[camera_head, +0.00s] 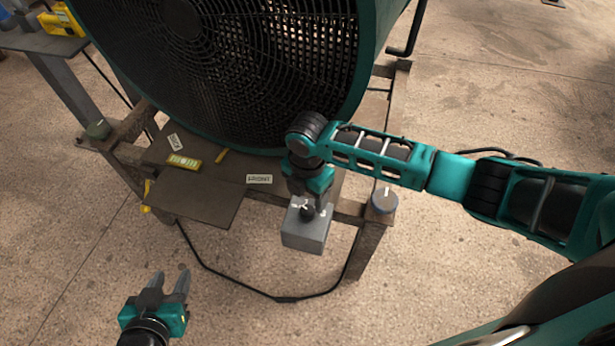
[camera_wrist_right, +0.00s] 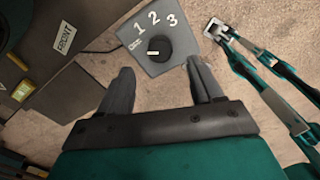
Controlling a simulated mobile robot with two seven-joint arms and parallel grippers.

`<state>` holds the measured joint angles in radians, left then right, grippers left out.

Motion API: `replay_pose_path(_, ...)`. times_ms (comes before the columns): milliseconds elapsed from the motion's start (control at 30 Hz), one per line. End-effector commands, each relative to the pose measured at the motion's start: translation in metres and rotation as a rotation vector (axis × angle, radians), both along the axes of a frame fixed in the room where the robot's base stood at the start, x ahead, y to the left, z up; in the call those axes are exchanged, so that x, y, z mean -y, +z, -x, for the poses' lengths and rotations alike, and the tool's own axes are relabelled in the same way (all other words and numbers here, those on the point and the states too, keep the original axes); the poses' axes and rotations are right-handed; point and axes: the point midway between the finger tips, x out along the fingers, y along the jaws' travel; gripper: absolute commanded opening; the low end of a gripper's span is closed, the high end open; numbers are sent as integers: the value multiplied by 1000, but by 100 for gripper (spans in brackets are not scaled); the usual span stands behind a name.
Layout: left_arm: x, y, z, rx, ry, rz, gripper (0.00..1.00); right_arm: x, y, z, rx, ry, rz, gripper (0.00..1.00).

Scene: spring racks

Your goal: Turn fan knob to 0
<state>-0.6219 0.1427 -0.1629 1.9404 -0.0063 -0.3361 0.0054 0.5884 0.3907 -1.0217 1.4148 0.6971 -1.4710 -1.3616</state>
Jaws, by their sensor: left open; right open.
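The fan knob (camera_wrist_right: 160,50) is a small black dial on a grey control box (camera_wrist_right: 178,68) marked 1, 2 and 3, with a small white label at its left. A pale mark on the knob's lower left edge is too small to read surely. In the head view the box (camera_head: 305,236) is at the table's front edge, with the knob (camera_head: 307,212) partly covered by my right gripper (camera_head: 308,208). That gripper is open above the box, and the knob shows between and beyond its fingertips in the wrist view. My left gripper (camera_head: 171,274) is open and empty, low at the left.
A black cable (camera_head: 230,283) hangs below the table edge. The floor in front is clear.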

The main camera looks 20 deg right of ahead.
Motion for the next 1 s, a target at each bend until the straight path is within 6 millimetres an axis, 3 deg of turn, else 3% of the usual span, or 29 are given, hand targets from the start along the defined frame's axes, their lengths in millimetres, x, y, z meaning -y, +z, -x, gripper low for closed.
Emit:
replay_pose_path(100, 0, 0, 0, 0, 0, 0, 43, 0, 27, -2, 5, 0, -1, 65)
replay_pose_path(333, 0, 0, 0, 0, 0, 0, 43, 0, 58, -1, 2, -1, 0, 65)
replay_pose_path(1000, 0, -1, 2, -4, 1, 0, 43, -1, 63, 0, 1, -4, -3, 65)
